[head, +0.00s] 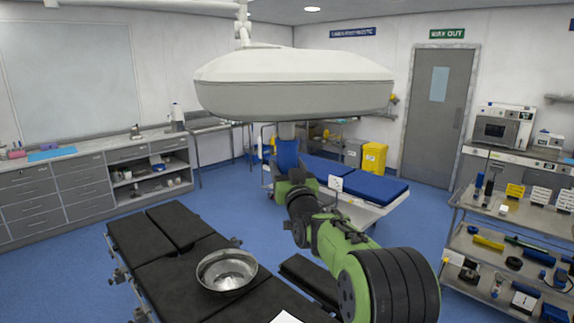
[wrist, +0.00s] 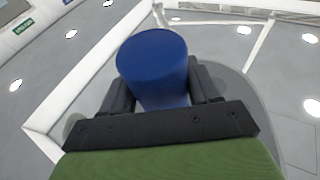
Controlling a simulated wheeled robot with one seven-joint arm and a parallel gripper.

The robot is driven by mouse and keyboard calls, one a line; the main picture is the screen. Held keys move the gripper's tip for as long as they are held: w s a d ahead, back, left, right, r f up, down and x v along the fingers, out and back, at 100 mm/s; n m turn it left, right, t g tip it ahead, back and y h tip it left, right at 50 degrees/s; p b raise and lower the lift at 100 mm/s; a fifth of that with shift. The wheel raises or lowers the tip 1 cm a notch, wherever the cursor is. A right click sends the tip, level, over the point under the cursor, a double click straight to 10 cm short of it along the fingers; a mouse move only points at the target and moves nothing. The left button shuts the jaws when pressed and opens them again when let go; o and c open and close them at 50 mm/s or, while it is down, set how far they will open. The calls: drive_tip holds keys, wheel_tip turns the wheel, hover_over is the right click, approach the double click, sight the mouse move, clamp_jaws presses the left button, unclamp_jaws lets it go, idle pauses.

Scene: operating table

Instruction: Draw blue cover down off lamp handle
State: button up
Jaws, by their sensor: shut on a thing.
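The surgical lamp (head: 295,82) hangs from the ceiling with a wide white and grey head. A short grey handle (head: 287,131) shows below its underside. The blue cover (head: 286,155) is directly under that visible stub, roughly upright. I cannot tell whether part of the handle is still inside it. In the wrist view the cover (wrist: 153,58) is a plain blue cylinder between two dark fingers. My gripper (head: 291,176) is shut on the cover from below, and in the wrist view my gripper (wrist: 162,88) has one finger on each side of it.
A black operating table (head: 165,262) with a steel bowl (head: 227,270) stands at front left. A blue-padded trolley (head: 362,186) is behind my arm. A loaded steel cart (head: 490,235) is at right. Blue floor is open between them.

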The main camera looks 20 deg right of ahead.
wheel_tip(320, 180, down, 15)
drive_tip(key=b, duration=1.6)
drive_tip(key=shift+s+b, duration=0.15)
drive_tip(key=shift+b, duration=0.15)
idle(0.5)
